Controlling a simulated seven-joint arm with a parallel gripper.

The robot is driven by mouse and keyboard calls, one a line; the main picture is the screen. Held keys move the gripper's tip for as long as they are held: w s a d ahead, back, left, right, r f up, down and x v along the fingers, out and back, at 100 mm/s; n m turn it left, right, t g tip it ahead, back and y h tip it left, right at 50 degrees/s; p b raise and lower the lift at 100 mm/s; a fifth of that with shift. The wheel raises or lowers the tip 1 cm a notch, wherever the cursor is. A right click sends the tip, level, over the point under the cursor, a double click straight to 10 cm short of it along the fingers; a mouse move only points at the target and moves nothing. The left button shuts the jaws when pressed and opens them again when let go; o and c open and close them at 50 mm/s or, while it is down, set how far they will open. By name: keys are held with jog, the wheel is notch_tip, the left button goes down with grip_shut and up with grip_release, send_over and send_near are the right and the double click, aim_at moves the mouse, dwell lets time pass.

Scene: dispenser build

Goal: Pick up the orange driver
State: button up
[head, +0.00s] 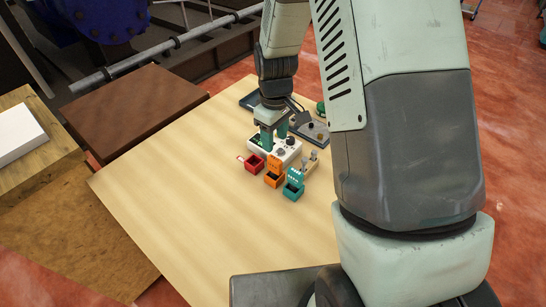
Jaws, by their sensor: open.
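My gripper (272,138) points down over the white block with dark round knobs (287,152) on the wooden table. Its two green fingers are apart. I cannot make out anything held between them. An orange open-topped box (274,181) with an orange upright part behind it stands just in front of the white block. I cannot pick out a driver for certain; any orange driver is too small to tell or hidden by my gripper or arm.
A red open box (254,166) and a teal one (293,190) flank the orange box. A tan block with pegs (310,161) stands to the right. A dark grey tray (318,133) lies behind, partly covered by my arm. The table's (190,190) left and front are clear.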

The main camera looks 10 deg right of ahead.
aim_at(275, 158)
notch_tip(275, 158, down, 5)
jog(key=shift+s+r, duration=0.1)
jog(key=shift+s+f, duration=0.2)
jog(key=shift+f, duration=1.15)
jog(key=shift+s+f, duration=0.15)
jog(key=shift+f, duration=1.2)
jog(key=shift+c, duration=0.5)
grip_shut()
